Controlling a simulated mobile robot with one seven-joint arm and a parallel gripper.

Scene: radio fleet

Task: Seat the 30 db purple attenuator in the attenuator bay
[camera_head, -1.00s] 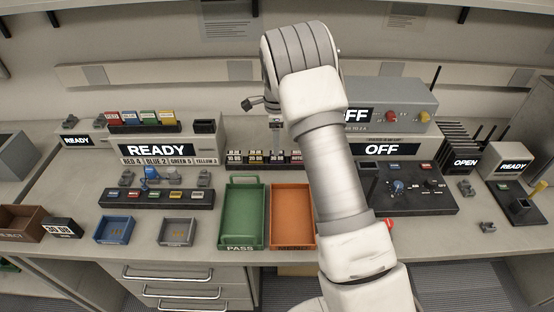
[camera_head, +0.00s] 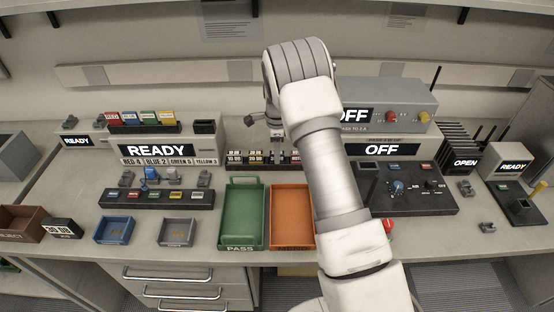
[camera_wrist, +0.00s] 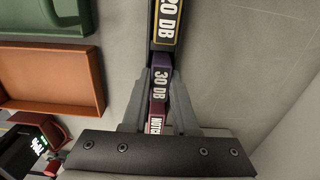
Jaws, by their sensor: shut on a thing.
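The purple 30 dB attenuator (camera_wrist: 161,76) shows its white label in the wrist view. It sits in a row between a yellow-edged 20 dB block (camera_wrist: 168,25) and a dark red block marked NOTCH (camera_wrist: 156,125). My gripper (camera_wrist: 160,88) has a finger on each side of the purple attenuator and is shut on it. In the head view, my gripper (camera_head: 277,152) is down at the rack of labelled blocks (camera_head: 248,157) behind the green and orange trays. My arm hides the rack's right end. I cannot tell which fixture is the attenuator bay.
The green PASS tray (camera_head: 242,240) and orange tray (camera_head: 290,241) stand in front of the rack. A dark panel with knobs (camera_head: 425,203) and a unit reading OFF (camera_head: 398,150) are at the right.

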